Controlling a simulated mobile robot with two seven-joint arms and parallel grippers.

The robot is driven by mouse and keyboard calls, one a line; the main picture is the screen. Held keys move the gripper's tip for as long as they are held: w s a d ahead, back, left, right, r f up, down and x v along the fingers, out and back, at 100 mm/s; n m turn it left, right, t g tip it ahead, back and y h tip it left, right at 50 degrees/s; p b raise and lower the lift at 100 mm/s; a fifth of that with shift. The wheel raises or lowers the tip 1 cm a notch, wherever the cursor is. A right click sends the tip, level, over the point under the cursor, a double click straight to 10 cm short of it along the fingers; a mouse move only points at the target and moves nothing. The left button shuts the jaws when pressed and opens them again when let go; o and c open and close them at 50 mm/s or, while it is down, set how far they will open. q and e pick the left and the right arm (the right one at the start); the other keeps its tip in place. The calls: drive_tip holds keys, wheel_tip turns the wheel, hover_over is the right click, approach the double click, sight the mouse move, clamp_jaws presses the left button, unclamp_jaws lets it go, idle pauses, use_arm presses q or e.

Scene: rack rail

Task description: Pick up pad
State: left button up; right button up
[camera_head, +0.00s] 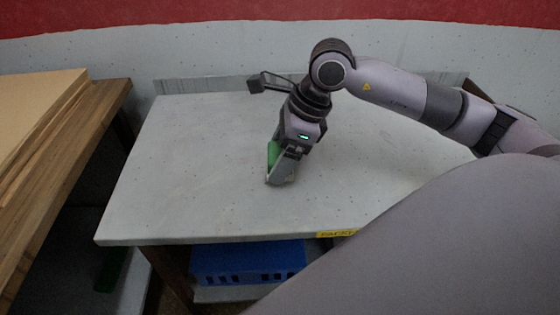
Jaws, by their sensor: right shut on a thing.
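The pad (272,152) is a green piece, mostly hidden behind my right gripper. It shows at the left side of the fingers, on or just above the grey table (190,165); I cannot tell which. My right gripper (280,178) points down near the middle of the table. It is shut on the pad. My right arm comes in from the right. My left gripper is not in view.
A wooden bench (85,145) with a light board (30,110) stands at the left, past a gap. A blue crate (248,262) sits under the table's front edge, and a yellow label (336,234) is on that edge. The table's left part is clear.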

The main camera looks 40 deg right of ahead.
sight(280, 152)
wheel_tip(280, 152, up, 17)
drive_tip(key=p, duration=0.2)
drive_tip(key=shift+r, duration=0.15)
